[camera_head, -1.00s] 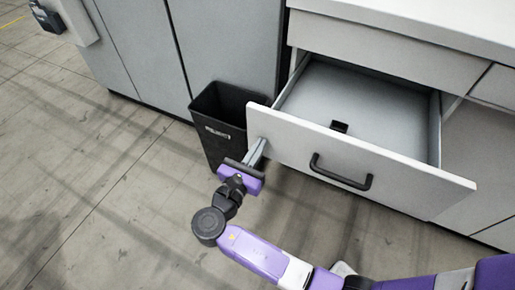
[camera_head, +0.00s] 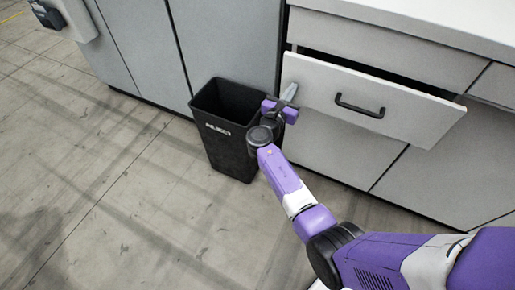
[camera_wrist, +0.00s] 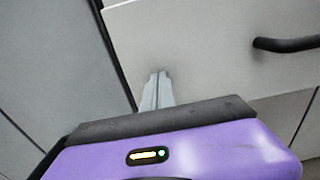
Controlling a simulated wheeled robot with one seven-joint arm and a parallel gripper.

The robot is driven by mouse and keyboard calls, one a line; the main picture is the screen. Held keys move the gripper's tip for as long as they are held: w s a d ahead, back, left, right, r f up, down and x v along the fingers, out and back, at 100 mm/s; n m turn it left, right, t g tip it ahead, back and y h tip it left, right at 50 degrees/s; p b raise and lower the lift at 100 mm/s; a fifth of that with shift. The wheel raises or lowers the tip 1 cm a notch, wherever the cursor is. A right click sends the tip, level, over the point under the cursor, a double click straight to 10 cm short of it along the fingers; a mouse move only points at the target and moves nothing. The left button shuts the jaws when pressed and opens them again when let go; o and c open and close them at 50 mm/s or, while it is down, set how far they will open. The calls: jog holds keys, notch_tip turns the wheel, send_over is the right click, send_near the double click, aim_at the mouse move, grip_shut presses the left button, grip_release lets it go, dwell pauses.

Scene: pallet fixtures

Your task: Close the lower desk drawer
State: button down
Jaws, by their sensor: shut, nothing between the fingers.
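The lower desk drawer (camera_head: 320,85) has a light grey front with a black bar handle (camera_head: 360,106). It stands a little way out, with a narrow dark gap along its top edge. My gripper (camera_head: 291,88) is shut and empty, at the left end of the drawer front. In the wrist view the closed fingertips (camera_wrist: 160,75) meet the drawer front (camera_wrist: 200,45), to the left of the handle (camera_wrist: 285,44), and seem to touch it. The drawer's inside is hidden.
A black waste bin (camera_head: 228,130) stands on the floor just left of my gripper, close to my arm. The white desk top (camera_head: 430,15) overhangs above. Grey cabinets (camera_head: 135,50) stand behind the bin. The floor at left is clear.

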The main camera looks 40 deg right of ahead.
aim_at(298, 81)
jog(key=b+x, duration=0.1)
jog(key=x, duration=0.5)
jog(key=shift+s, duration=0.1)
jog(key=shift+d+r+b, duration=0.15)
jog(key=shift+b, duration=0.15)
jog(key=shift+d, duration=0.15)
